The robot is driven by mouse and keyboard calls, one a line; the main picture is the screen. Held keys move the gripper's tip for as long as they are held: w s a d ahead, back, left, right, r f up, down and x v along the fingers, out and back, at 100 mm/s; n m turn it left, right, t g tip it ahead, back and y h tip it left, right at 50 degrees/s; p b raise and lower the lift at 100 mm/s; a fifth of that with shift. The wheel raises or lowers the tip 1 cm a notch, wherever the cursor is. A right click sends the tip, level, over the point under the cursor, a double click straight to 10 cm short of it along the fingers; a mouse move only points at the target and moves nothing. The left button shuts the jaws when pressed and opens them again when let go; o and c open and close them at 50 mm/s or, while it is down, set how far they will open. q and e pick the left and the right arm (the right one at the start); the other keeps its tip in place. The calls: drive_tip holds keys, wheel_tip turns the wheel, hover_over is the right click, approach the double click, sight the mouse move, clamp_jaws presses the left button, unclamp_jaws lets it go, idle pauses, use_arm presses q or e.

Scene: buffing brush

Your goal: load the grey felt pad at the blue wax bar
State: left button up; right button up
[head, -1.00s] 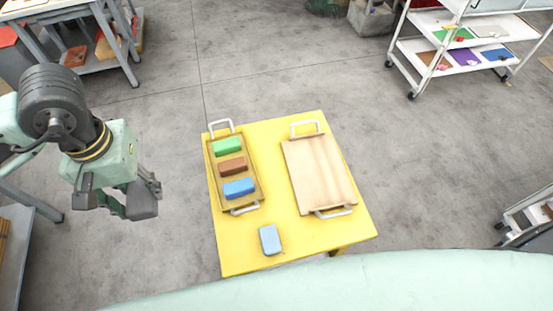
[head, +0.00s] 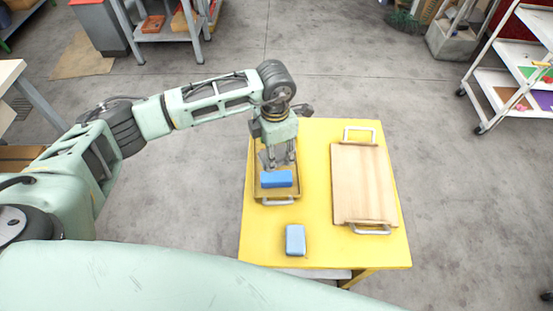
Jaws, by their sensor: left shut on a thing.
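The blue wax bar (head: 276,179) lies across the near end of a shallow tray (head: 296,188) on the yellow table. My left gripper (head: 278,161) points down over the tray, just behind the blue bar. It is shut on a small grey piece, seemingly the grey felt pad (head: 266,160), mostly hidden among the dark fingers. I cannot tell whether the pad touches the bar. The green and brown bars are hidden behind my gripper. My right gripper is not in view.
A light blue block (head: 295,240) stands on the yellow table (head: 345,255) near its front edge. A wooden board (head: 364,184) with metal handles lies to the right. Bare table separates board and tray. A shelf cart (head: 515,85) stands far right.

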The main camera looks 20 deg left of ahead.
sight(276, 151)
use_arm(q)
drive_tip(key=f+n, duration=0.3)
drive_tip(key=shift+w+f+n+b, duration=0.3)
drive_tip(key=shift+w+f+n, duration=0.1)
drive_tip(key=shift+f+b, duration=1.3)
drive_tip(key=shift+f, duration=0.8)
drive_tip(key=shift+f+b, duration=0.45)
drive_tip(key=shift+f, duration=0.35)
drive_tip(key=shift+f+b, duration=0.3)
drive_tip(key=shift+f, duration=0.2)
drive_tip(key=shift+b, duration=0.3)
drive_tip(key=shift+r+p, duration=2.25)
drive_tip(key=shift+r, duration=1.25)
